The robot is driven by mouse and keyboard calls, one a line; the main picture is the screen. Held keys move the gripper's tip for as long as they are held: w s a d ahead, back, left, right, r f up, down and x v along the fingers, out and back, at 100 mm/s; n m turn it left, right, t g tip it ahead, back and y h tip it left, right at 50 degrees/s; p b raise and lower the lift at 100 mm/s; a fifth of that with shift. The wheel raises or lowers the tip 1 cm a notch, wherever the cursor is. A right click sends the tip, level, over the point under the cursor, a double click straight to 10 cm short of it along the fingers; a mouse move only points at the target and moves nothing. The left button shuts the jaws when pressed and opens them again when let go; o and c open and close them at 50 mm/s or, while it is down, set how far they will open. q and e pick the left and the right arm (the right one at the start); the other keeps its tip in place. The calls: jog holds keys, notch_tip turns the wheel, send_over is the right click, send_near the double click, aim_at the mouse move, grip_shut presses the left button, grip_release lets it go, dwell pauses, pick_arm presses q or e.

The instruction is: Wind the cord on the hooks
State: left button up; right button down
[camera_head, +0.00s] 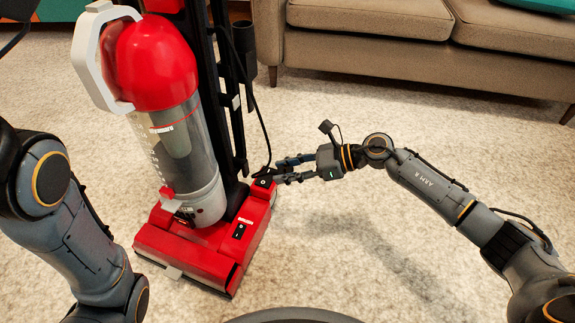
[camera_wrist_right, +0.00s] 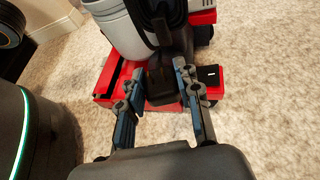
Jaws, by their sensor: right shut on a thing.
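A red upright vacuum cleaner (camera_head: 183,155) stands on the carpet, with a black spine (camera_head: 212,95) behind its clear bin. The black cord (camera_head: 257,110) hangs from the upper spine in a loose line down to my right gripper (camera_head: 277,171). That gripper is low beside the red base, shut on the black cord's lower end. In the right wrist view a dark piece (camera_wrist_right: 160,85) lies between the two fingers. A dark hook-like part (camera_head: 243,38) projects high on the spine; the other hooks are hard to tell apart. My left arm shows at left, its gripper outside the picture.
A beige sofa (camera_head: 420,45) stands behind, right of the vacuum. The carpet (camera_head: 350,240) is clear in front of the sofa and around my right arm. The vacuum's red base (camera_head: 205,235) sits close to my right fingers.

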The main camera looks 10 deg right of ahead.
notch_tip(320, 180, down, 8)
jog(key=b, duration=0.3)
jog(key=shift+s+a+r, duration=0.2)
jog(key=shift+s, duration=0.1)
jog(key=c, duration=0.9)
grip_release()
jog(key=shift+o, duration=0.2)
jog(key=shift+d, duration=0.15)
jog(key=v, duration=1.1)
jog(key=shift+d+r, duration=0.2)
jog(key=shift+d, duration=0.15)
